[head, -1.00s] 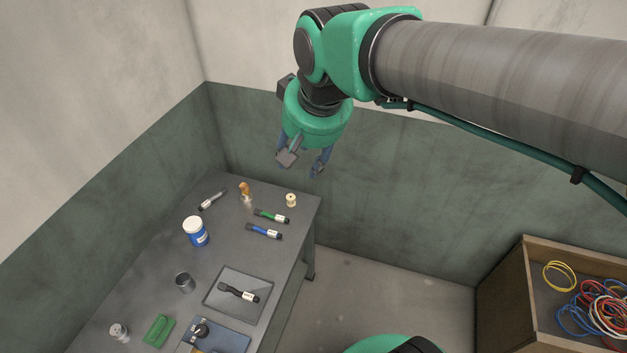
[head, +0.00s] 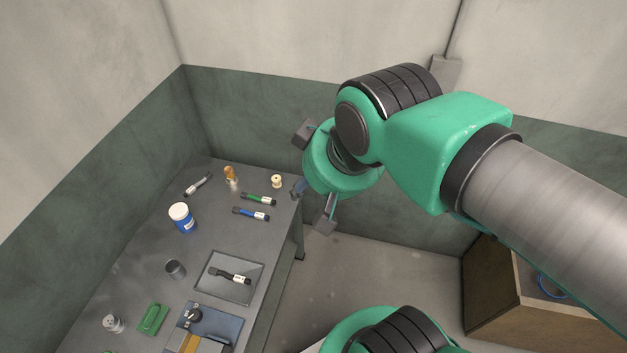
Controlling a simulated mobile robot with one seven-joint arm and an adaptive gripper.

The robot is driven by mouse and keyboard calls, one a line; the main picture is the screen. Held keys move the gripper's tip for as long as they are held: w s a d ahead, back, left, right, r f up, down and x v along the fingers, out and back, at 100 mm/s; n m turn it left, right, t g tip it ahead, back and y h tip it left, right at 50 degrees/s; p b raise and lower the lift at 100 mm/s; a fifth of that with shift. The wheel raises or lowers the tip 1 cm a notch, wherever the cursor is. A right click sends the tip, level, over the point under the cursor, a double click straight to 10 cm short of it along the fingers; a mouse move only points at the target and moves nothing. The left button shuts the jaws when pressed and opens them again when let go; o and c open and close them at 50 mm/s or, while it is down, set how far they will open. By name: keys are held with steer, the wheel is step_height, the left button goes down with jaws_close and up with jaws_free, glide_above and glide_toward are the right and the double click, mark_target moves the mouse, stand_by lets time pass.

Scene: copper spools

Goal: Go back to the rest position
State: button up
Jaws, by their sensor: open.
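My gripper (head: 312,208) is open and empty in the head view. Its two fingers are spread apart below the green wrist, in the air near the table's right edge. The grey table (head: 214,234) stands at the left with things on it. A small cream spool (head: 277,181) lies near its far right corner, just left of my gripper in the picture. Nothing is between the fingers.
A wooden crate (head: 495,285) stands right. Floor between is clear.

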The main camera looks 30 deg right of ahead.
steer(key=shift+f, duration=0.1)
step_height(320, 180, down, 5)
steer(key=b, duration=0.5)
